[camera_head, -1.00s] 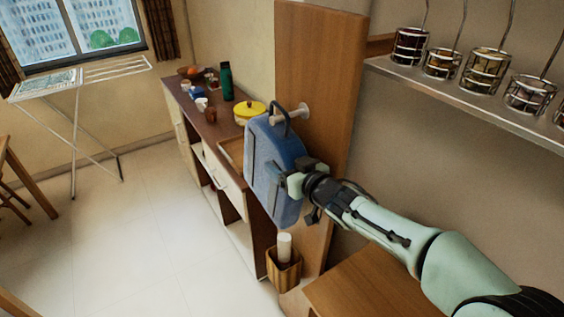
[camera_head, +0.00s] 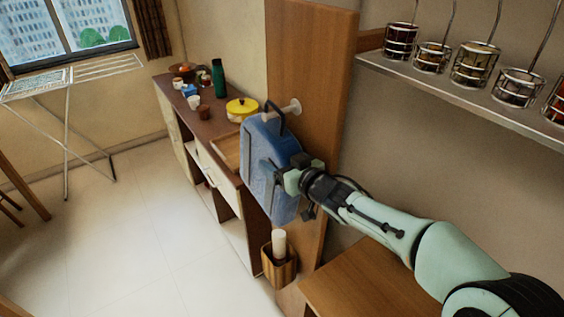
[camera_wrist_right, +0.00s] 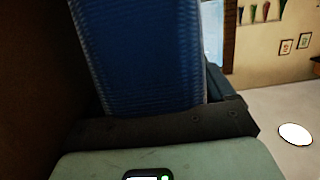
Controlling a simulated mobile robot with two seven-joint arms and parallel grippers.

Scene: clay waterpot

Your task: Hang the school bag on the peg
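The school bag (camera_head: 262,178) is blue, with a dark loop handle (camera_head: 276,117) on top, and hangs nearly upright in front of the wooden panel. The pale peg (camera_head: 294,106) sticks out of the panel right beside the handle. I cannot tell whether the loop is around the peg or only in front of it. My right gripper (camera_head: 284,180) is shut on the bag's right side, with its fingertips partly hidden. In the right wrist view the bag's blue fabric (camera_wrist_right: 140,55) rises directly from the dark gripper (camera_wrist_right: 160,125). My left gripper is out of view.
The tall wooden panel (camera_head: 312,62) stands behind the bag. A sideboard (camera_head: 205,130) with a yellow pot (camera_head: 242,110) and bottle is to the left. A wall shelf (camera_head: 460,90) with jars is at upper right. A wooden holder (camera_head: 279,268) is below the bag.

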